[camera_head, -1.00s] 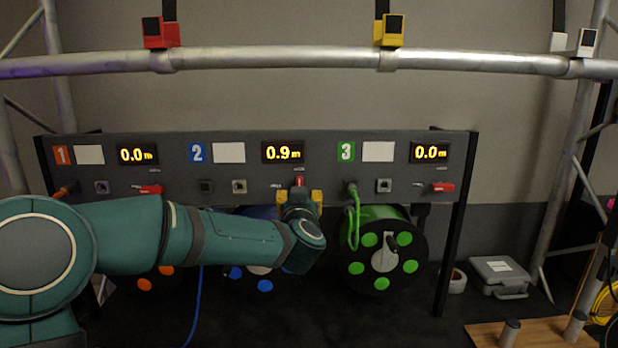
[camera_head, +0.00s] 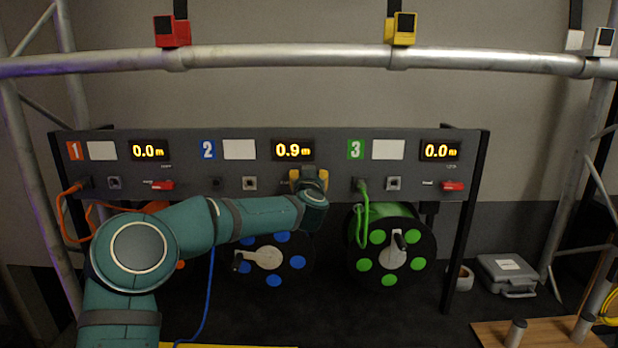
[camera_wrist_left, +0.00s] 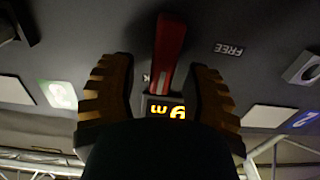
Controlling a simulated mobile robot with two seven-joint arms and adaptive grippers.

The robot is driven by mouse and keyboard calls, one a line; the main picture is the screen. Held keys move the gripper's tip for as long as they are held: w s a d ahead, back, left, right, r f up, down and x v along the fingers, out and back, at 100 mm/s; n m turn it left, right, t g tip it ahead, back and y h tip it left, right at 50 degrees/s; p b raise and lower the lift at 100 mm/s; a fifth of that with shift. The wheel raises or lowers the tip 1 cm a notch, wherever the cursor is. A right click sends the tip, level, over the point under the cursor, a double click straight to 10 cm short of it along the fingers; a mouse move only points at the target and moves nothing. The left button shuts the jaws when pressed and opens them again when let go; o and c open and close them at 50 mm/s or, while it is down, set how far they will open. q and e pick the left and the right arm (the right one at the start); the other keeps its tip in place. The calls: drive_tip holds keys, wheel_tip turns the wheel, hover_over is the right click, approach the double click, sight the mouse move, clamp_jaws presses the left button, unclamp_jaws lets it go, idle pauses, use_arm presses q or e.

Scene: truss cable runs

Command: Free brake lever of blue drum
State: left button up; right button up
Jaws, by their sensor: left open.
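The blue drum (camera_head: 272,258) hangs under panel section 2, whose display (camera_head: 293,150) reads 0.9 m. Its red brake lever (camera_wrist_left: 170,50) shows in the left wrist view, standing across from the FREE label (camera_wrist_left: 229,49) rather than pointing at it. In the head view my gripper hides this lever. My left gripper (camera_head: 313,182) is at the panel below the display. In the wrist view its two yellow fingers (camera_wrist_left: 157,72) are open, one on each side of the lever, with gaps visible. Whether a finger touches it is unclear. My right gripper is not in view.
Red levers of section 1 (camera_head: 162,185) and section 3 (camera_head: 453,186) lie sideways. The green drum (camera_head: 390,248) and its green cable (camera_head: 363,215) are close on the right. A blue cable (camera_head: 208,295) hangs below my arm. A truss tube (camera_head: 290,58) crosses above the panel.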

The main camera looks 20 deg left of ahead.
use_arm(q)
clamp_jaws()
drive_tip(key=shift+s+n, duration=0.1)
drive_tip(key=shift+n, duration=0.2)
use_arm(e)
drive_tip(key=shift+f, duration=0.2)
use_arm(q)
drive_tip(key=a+n+b, duration=0.1)
drive_tip(key=n+b, duration=0.3)
drive_tip(key=n, duration=0.1)
drive_tip(key=f+n+b, duration=0.1)
drive_tip(key=n+b, duration=0.2)
drive_tip(key=n, duration=0.3)
drive_tip(key=a+f+n+b, duration=0.1)
drive_tip(key=n+b, duration=0.3)
drive_tip(key=n, duration=0.2)
drive_tip(key=shift+s+a+f+b, duration=0.25)
drive_tip(key=shift+s+a+b, duration=0.05)
drive_tip(key=shift+s, duration=0.05)
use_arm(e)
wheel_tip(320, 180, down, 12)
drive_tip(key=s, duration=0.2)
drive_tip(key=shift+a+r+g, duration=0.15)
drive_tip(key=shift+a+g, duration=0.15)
use_arm(q)
drive_tip(key=shift+n, duration=0.3)
